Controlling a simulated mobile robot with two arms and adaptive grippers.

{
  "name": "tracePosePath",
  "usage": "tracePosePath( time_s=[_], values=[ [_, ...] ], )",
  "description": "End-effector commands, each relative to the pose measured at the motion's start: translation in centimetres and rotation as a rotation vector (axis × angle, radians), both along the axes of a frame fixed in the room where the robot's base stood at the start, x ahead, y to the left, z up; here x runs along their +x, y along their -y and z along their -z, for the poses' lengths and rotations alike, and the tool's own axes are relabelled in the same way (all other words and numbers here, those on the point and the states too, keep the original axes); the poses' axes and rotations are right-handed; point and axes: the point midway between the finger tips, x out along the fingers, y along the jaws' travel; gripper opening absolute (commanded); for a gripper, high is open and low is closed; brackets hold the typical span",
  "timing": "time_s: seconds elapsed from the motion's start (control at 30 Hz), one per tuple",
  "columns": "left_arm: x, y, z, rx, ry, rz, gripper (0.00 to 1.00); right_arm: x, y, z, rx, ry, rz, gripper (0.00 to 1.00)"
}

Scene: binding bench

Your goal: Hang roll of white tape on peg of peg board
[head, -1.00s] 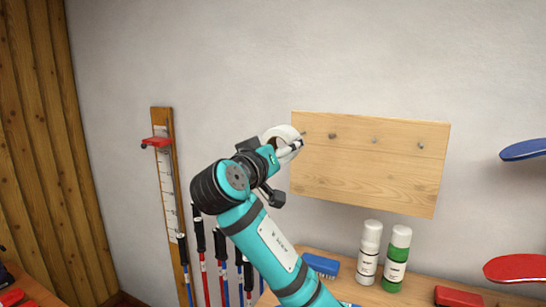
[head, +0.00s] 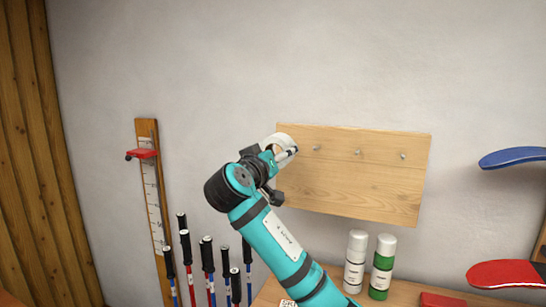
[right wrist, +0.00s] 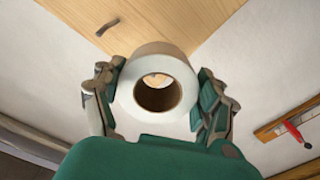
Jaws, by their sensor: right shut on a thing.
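The roll of white tape (head: 279,141) is in my right gripper (head: 282,157), in front of the upper left corner of the wooden peg board (head: 370,195). In the right wrist view the gripper (right wrist: 162,72) is shut on the roll (right wrist: 178,65), a finger on each side. The roll's brown core faces the camera, and a small pale patch shows through its hole. One peg (right wrist: 106,44) is clear of the roll to its left. I cannot tell whether the roll touches a peg. My left gripper is out of view.
White (head: 355,262) and green (head: 382,268) spray cans stand on the bench below the board. Blue (head: 513,156) and red (head: 505,274) shapes are at the right. Ski poles (head: 207,262) and a wooden rule with a red slider (head: 142,154) are at the left.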

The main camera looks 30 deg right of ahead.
Motion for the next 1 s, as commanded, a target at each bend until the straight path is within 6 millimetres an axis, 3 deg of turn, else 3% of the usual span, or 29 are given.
tracePosePath(
  time_s=[0.5, 1.0],
  values=[
    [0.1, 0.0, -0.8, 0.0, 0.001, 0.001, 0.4, 2.4, 2.8, 0.0, 0.0, 0.0, 0.002, 0.47],
    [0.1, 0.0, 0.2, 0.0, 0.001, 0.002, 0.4, 3.6, 4.1, 1.2, 0.001, 0.0, -0.001, 0.47]
  ],
)
